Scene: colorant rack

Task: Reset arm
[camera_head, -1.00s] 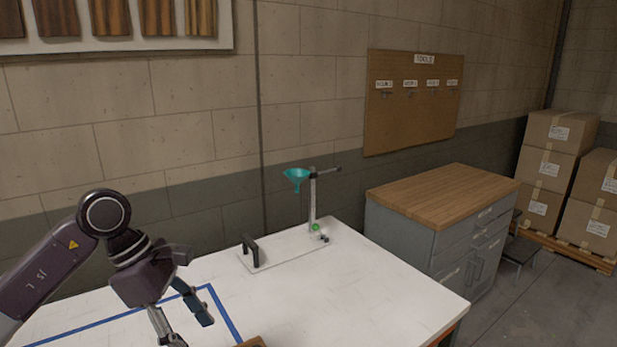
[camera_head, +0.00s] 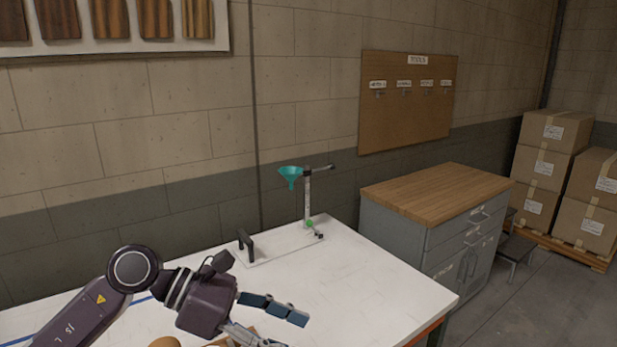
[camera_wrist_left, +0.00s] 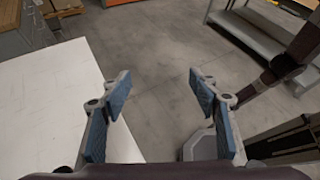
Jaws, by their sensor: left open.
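My left gripper (camera_head: 290,325) is over the front part of the white table (camera_head: 375,285) in the head view. Its two blue-padded fingers are apart with nothing between them. In the left wrist view the open fingers (camera_wrist_left: 160,100) point over the grey floor, just past the edge of the white table (camera_wrist_left: 45,105). My right gripper is not in view.
A tan object (camera_head: 165,343) shows partly at the bottom edge. A wood-topped cabinet (camera_head: 437,188) and stacked boxes (camera_head: 545,165) stand right.

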